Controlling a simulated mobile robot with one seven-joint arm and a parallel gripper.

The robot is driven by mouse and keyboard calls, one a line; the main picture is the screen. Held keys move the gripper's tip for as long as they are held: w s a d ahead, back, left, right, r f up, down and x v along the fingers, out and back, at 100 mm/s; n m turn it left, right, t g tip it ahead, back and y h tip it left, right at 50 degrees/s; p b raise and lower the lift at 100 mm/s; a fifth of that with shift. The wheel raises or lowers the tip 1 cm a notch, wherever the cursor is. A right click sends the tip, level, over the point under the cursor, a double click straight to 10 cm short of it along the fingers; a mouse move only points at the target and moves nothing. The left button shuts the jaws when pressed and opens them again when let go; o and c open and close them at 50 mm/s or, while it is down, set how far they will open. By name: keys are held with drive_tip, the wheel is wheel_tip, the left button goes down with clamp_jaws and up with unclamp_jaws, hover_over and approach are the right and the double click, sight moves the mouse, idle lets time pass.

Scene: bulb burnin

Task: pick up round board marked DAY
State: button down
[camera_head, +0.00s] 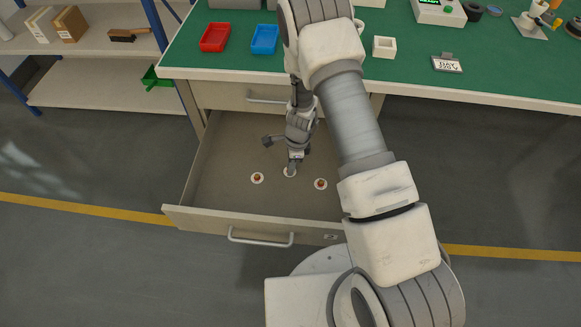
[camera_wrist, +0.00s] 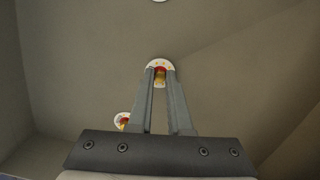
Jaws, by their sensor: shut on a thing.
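Three small white round boards, each with a reddish-gold middle, are in the open drawer (camera_head: 225,190). The left board (camera_head: 257,178) and the right board (camera_head: 320,184) lie on the drawer floor. My gripper (camera_head: 292,166) points down into the drawer and is shut on the middle round board (camera_head: 289,174). In the wrist view the held board (camera_wrist: 158,63) shows at the fingertips, its centre between them. Another board (camera_wrist: 122,119) lies beside the left finger, and one is cut off at the top edge. No marking on any board is readable.
The drawer's walls and front (camera_head: 200,222) surround my gripper.

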drive_tip(key=r, duration=0.2)
drive_tip(key=d+r+p, duration=0.1)
drive_tip(key=r, duration=0.1)
drive_tip(key=shift+s+r, duration=0.15)
drive_tip(key=shift+s, duration=0.05)
drive_tip(key=s+d+r+p, duration=0.5)
drive_tip(key=d+r+p, duration=0.1)
drive_tip(key=d+r, duration=0.3)
drive_tip(key=shift+d+r, duration=0.2)
drive_tip(key=shift+r, duration=0.6)
